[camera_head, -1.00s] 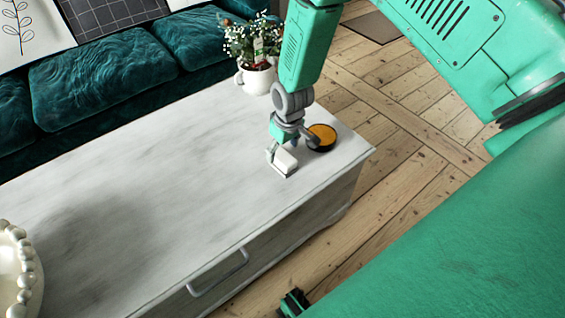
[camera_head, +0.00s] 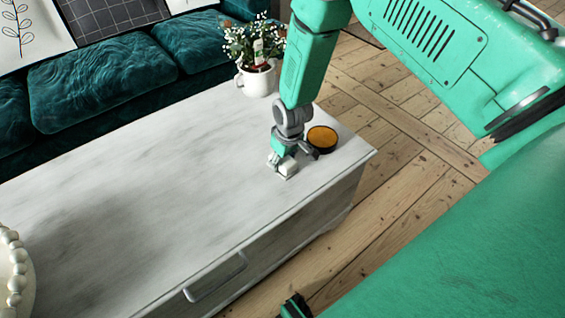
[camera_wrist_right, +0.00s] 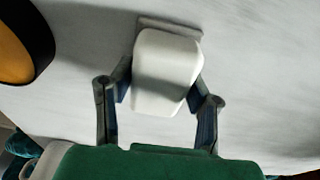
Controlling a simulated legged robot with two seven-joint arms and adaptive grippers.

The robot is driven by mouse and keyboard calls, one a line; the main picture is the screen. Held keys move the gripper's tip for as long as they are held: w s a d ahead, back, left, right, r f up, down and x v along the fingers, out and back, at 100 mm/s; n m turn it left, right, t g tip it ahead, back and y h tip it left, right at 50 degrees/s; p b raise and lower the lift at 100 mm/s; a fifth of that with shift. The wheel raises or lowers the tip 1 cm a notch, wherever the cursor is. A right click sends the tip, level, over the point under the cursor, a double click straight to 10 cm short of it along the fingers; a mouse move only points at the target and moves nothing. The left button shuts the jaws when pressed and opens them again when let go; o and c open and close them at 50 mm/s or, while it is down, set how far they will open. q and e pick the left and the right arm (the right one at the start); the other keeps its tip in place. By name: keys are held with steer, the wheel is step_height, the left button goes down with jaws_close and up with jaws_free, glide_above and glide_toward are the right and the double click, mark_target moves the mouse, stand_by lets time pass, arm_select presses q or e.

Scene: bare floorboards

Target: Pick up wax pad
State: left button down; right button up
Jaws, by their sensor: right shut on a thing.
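The wax pad appears as a small white block (camera_head: 287,168) near the right end of the pale table (camera_head: 150,180). My right gripper (camera_head: 283,163) reaches down from above and is shut on it. In the right wrist view the white pad (camera_wrist_right: 166,72) sits between the two fingers of my right gripper (camera_wrist_right: 160,95), which touch its sides. A grey layer shows along its far edge. I cannot tell whether it is clear of the tabletop. My left gripper (camera_head: 294,306) seems to show only in part at the bottom edge, and its fingers cannot be made out.
A round black tin with an orange top (camera_head: 322,138) stands just right of the gripper; it also shows in the wrist view (camera_wrist_right: 18,45). A white flowerpot (camera_head: 258,80) is behind. A beaded white bowl (camera_head: 14,275) is at the left. A teal sofa (camera_head: 105,75) lies beyond.

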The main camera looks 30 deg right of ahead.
step_height(320, 180, up, 10)
steer(key=p, duration=0.3)
steer(key=shift+d, duration=0.1)
steer(key=shift+o, duration=0.9)
